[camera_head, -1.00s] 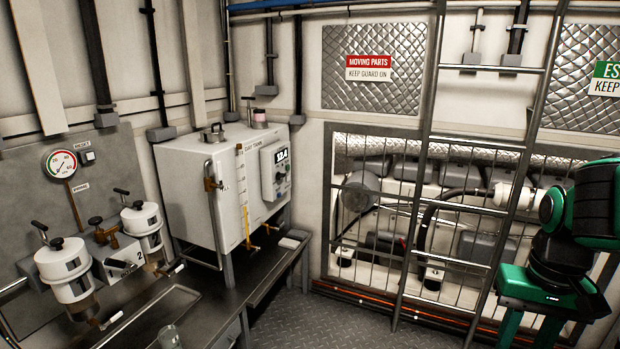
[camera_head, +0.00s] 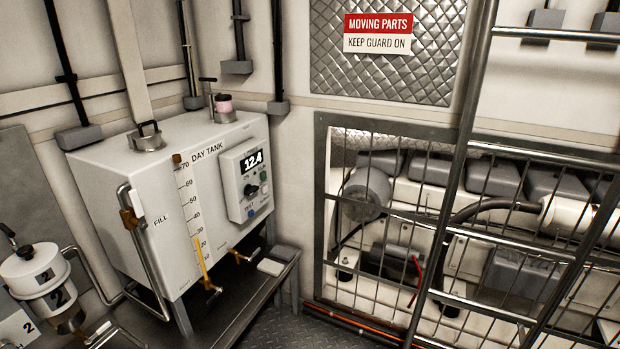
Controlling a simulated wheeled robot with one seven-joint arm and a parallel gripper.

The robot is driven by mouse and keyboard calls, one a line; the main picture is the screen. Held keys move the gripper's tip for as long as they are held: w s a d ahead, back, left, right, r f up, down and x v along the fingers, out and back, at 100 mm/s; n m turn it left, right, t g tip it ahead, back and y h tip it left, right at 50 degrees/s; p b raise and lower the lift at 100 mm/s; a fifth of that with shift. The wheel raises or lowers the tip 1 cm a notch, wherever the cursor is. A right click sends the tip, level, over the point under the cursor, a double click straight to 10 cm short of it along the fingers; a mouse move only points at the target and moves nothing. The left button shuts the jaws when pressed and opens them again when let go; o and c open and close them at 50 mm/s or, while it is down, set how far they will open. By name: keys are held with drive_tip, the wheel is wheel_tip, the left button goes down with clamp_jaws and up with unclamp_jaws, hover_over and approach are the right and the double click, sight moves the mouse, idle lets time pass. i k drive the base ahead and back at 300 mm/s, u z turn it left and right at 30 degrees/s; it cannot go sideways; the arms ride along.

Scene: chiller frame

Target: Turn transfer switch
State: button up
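A small control box (camera_head: 245,180) is on the front face of the white day tank (camera_head: 148,205), left of centre. It has a lit display reading 12.4, a dark rotary knob (camera_head: 251,190) and small coloured buttons. It may be the transfer switch; its lettering is too small to read. The knob's exact setting cannot be told. My gripper is not in view, and no part of my arm shows in this frame.
Two valve handles (camera_head: 240,257) stick out below the tank over a dark bench. A filter unit (camera_head: 38,290) stands at the lower left. A ladder (camera_head: 452,190) and guard grille (camera_head: 400,225) fill the right. Some floor (camera_head: 285,325) shows between.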

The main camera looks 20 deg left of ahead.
sight(249, 190)
drive_tip(key=u, duration=0.2)
drive_tip(key=i, duration=0.95)
drive_tip(key=u, duration=0.4)
